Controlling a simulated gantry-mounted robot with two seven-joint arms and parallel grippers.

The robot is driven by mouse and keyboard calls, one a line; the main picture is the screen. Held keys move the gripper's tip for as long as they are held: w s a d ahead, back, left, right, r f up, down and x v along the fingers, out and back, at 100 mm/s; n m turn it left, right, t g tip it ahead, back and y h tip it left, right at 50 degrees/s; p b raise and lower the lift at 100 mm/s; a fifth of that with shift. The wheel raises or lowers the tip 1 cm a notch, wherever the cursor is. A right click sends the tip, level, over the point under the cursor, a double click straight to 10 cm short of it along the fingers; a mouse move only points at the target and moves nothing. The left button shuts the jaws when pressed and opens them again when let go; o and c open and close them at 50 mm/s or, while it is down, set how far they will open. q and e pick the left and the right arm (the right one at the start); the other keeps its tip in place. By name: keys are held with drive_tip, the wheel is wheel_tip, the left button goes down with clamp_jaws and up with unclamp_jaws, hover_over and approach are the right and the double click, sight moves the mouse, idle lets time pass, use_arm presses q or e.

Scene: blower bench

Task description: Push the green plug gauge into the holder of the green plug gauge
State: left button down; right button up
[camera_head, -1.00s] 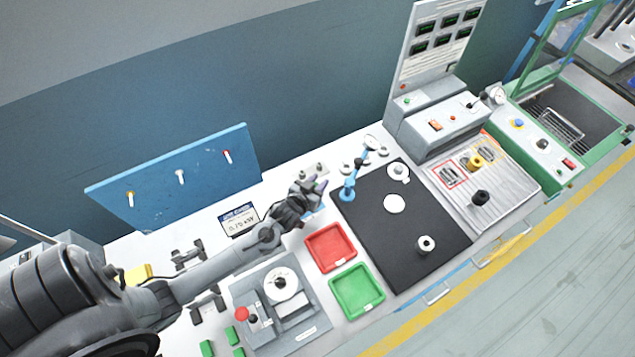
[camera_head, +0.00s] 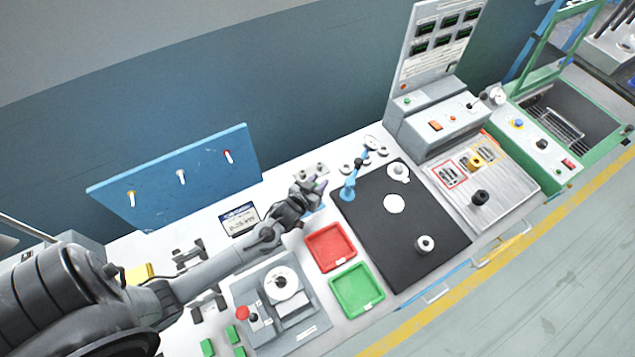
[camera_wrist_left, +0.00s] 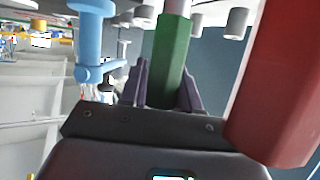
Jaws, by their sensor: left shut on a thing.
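My left gripper (camera_head: 318,187) is over the back of the bench, left of the blue gauge stand. In the left wrist view its purple fingers (camera_wrist_left: 168,88) are shut around the green plug gauge (camera_wrist_left: 172,55), which has a pale grey end pointing away from the palm. In the head view the gauge cannot be made out. Small grey round pieces (camera_head: 306,170) stand just behind the gripper; I cannot tell which is the green gauge's holder, or whether the gauge touches it.
A large red handle-like piece (camera_wrist_left: 278,80) is close on the right in the wrist view. The blue gauge stand (camera_head: 351,182) is right of the gripper. A red tray (camera_head: 330,247) and a green tray (camera_head: 357,290) lie in front. A black mat (camera_head: 400,240) is farther right.

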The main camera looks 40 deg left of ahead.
use_arm(q)
drive_tip(key=shift+f, duration=0.3)
drive_tip(key=shift+w+r+p, duration=0.1)
drive_tip(key=shift+r+p, duration=0.3)
drive_tip(key=shift+p, duration=0.25)
idle(0.9)
drive_tip(key=shift+f, duration=0.3)
idle(0.4)
idle(0.6)
drive_tip(key=shift+f, duration=0.15)
idle(0.4)
drive_tip(key=shift+r+p, duration=0.35)
drive_tip(key=shift+p, duration=0.25)
drive_tip(key=c, duration=0.7)
unclamp_jaws()
drive_tip(key=shift+c, duration=0.2)
